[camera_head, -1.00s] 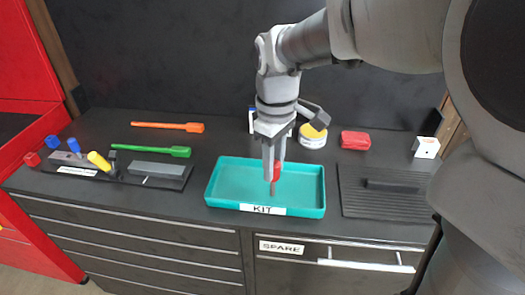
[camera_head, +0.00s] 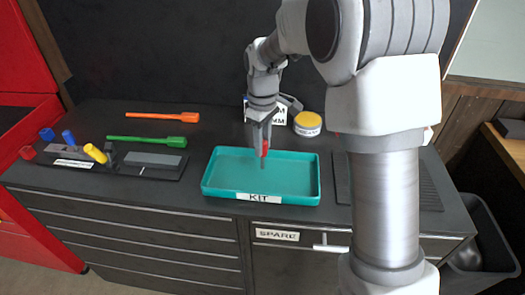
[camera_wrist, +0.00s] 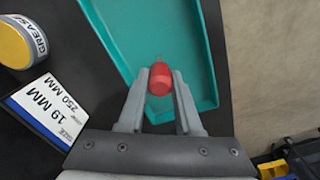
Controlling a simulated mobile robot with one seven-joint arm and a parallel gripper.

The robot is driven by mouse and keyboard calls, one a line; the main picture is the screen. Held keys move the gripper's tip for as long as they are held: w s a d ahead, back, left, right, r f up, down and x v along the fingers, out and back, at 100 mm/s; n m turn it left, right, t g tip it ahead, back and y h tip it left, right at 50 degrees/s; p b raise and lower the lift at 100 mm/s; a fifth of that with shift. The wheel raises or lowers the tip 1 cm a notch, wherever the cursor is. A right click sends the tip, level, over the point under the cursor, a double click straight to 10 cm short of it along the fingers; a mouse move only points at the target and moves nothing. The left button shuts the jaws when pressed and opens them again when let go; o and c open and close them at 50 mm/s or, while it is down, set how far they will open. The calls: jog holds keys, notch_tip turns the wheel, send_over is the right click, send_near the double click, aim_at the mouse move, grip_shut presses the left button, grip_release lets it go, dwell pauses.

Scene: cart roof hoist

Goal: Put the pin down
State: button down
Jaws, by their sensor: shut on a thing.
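The pin (camera_head: 265,149) has a red head and a thin grey shaft pointing down. It also shows in the wrist view (camera_wrist: 160,81), with its red head between the two fingers. My gripper (camera_head: 263,146) is shut on the pin and holds it over the back part of the teal tray (camera_head: 213,190) labelled KIT. Whether the shaft tip touches the tray floor cannot be told. The tray is otherwise empty where it shows. In the wrist view my gripper (camera_wrist: 161,75) hides part of the tray's near side.
An orange tool (camera_head: 162,117) and a green tool (camera_head: 147,141) lie on the left. A dark rack (camera_head: 128,170) holds coloured-handled pieces. A grease tin (camera_head: 307,124) and a size sign stand behind the tray. A ribbed dark mat (camera_head: 428,190) lies to the right.

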jog(key=shift+f, duration=1.75)
jog(key=shift+f, duration=0.1)
jog(key=c, duration=0.6)
grip_release()
